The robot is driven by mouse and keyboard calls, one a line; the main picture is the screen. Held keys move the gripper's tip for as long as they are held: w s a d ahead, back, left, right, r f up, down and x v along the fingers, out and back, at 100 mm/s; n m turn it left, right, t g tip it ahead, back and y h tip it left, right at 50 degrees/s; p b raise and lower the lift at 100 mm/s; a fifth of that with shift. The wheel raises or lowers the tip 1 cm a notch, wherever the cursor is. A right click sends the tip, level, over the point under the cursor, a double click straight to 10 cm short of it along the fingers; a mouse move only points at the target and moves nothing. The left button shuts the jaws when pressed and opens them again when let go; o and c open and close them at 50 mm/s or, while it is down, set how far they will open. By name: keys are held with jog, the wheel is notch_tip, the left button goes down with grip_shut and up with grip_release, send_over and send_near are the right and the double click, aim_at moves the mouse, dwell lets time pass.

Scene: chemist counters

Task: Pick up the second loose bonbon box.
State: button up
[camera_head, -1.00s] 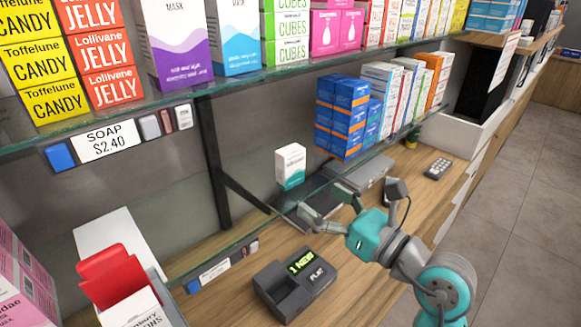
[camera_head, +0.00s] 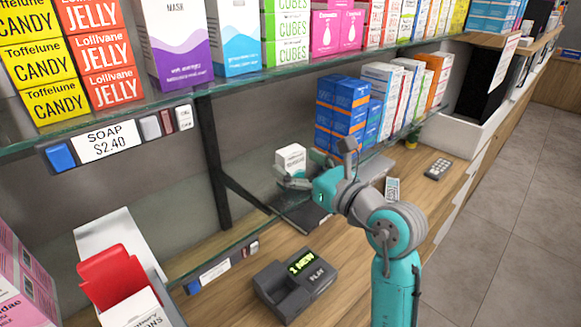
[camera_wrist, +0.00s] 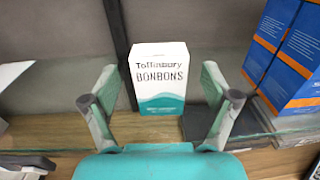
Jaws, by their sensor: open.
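A white bonbon box (camera_wrist: 159,72) with a teal wave and the words "Toffinbury BONBONS" stands upright on the glass shelf. In the wrist view it is centred between and just beyond the open fingers of my gripper (camera_wrist: 162,108). It also shows in the head view (camera_head: 291,158), its lower part hidden behind my gripper (camera_head: 300,183). My gripper is at shelf height in front of the box, open and empty. I cannot tell whether a finger touches the box.
Stacked blue and orange boxes (camera_head: 342,112) stand on the shelf just right of the bonbon box; they also show in the wrist view (camera_wrist: 291,55). A dark till device (camera_head: 296,284) sits on the wooden counter below. A black bracket (camera_head: 215,165) rises behind.

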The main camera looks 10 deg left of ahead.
jog(key=shift+x, duration=1.25)
jog(key=c, duration=1.2)
